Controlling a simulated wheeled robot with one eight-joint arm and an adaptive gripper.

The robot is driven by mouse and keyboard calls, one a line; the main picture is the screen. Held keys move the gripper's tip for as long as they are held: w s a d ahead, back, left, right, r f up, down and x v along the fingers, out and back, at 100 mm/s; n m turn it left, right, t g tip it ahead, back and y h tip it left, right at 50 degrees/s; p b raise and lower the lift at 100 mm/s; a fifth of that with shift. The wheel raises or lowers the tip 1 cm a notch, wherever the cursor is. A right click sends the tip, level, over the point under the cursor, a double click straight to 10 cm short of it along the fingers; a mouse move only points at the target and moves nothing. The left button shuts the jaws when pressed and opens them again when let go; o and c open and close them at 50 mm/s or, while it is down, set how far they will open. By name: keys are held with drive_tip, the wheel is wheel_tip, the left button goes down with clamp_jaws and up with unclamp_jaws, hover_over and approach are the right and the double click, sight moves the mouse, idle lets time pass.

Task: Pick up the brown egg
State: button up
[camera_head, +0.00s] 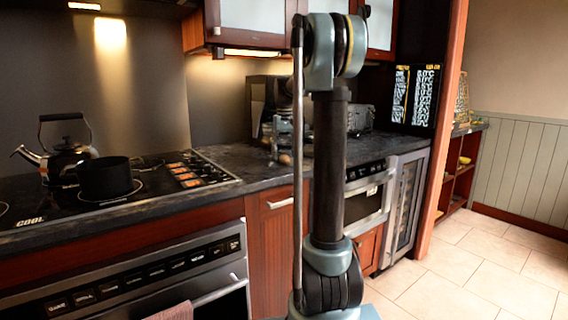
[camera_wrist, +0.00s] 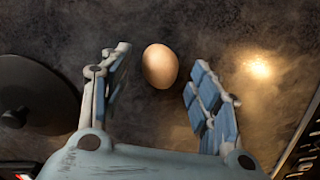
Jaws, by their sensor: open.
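The brown egg (camera_wrist: 160,66) lies on the dark countertop in the wrist view, a little beyond the fingertips and roughly midway between them, slightly nearer the left finger. My gripper (camera_wrist: 158,75) is open, its two blue-grey fingers apart with nothing between them touching the egg. In the head view the egg (camera_head: 284,159) is a small brownish shape on the counter, just left of my dark arm. My gripper is hard to make out there, partly hidden by my arm.
A dark round object (camera_wrist: 35,100) lies left of my gripper in the wrist view. The cooktop (camera_head: 130,185) holds a kettle (camera_head: 68,155) and a black pot (camera_head: 105,178) at left. A coffee machine (camera_head: 268,98) stands behind the egg. The countertop (camera_head: 225,157) around the egg is mostly bare.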

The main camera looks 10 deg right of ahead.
drive_tip(key=shift+f, duration=1.05)
drive_tip(key=c, duration=0.7)
drive_tip(key=shift+c, duration=0.2)
drive_tip(key=shift+r, duration=0.15)
